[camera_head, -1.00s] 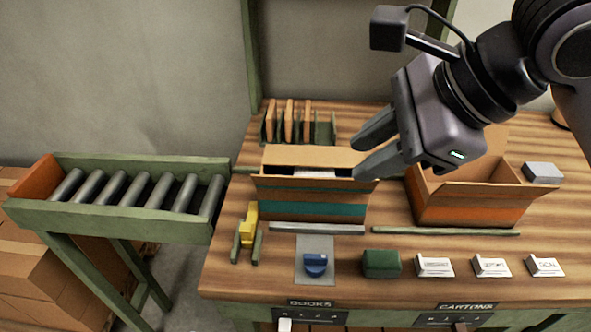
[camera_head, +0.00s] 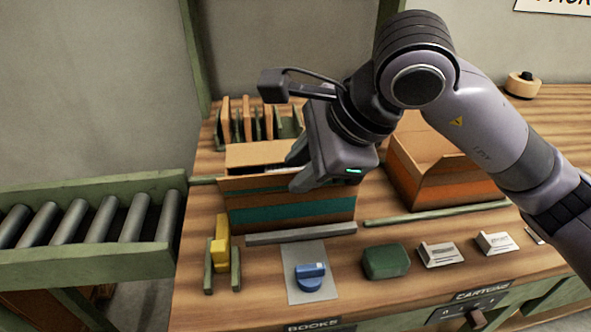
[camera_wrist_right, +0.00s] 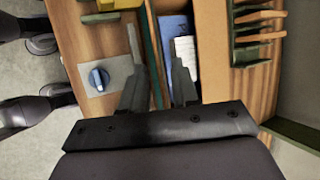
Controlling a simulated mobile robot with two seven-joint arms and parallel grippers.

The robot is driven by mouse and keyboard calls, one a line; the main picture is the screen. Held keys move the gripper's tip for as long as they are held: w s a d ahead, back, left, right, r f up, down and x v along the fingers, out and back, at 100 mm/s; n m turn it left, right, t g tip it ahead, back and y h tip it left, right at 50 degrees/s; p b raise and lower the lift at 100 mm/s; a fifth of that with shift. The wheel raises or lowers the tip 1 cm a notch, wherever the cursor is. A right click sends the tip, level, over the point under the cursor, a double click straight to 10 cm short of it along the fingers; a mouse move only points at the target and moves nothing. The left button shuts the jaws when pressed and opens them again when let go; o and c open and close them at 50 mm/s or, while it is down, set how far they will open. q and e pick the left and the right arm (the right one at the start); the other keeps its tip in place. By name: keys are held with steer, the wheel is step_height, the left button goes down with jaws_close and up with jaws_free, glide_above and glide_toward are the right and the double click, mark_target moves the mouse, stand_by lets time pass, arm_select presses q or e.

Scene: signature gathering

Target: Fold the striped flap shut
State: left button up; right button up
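The carton with the teal band (camera_head: 292,213) stands on the bench with its top open. Its near flap (camera_head: 240,184), with a thin dark teal stripe, stands along the front edge; its right part is hidden by my right gripper. The far flap (camera_head: 250,154) stands up at the back. My right gripper (camera_head: 298,172) is open at the carton's right part. In the right wrist view its fingers (camera_wrist_right: 158,92) are spread, with the carton's teal-edged front side (camera_wrist_right: 152,50) between them; contact cannot be told. A blue item and a white item (camera_wrist_right: 185,52) lie inside. My left gripper is out of view.
An open orange-banded carton (camera_head: 440,190) stands to the right, partly behind my arm. A rack (camera_head: 247,125) stands behind. In front are a yellow tool (camera_head: 220,243), a blue stamp (camera_head: 310,277), a green block (camera_head: 385,261) and white cards (camera_head: 440,254). A roller conveyor (camera_head: 90,262) is at left.

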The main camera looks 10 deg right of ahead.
steer(key=shift+x, duration=0.8)
steer(key=shift+f, duration=0.15)
jaws_close()
steer(key=shift+w, duration=0.15)
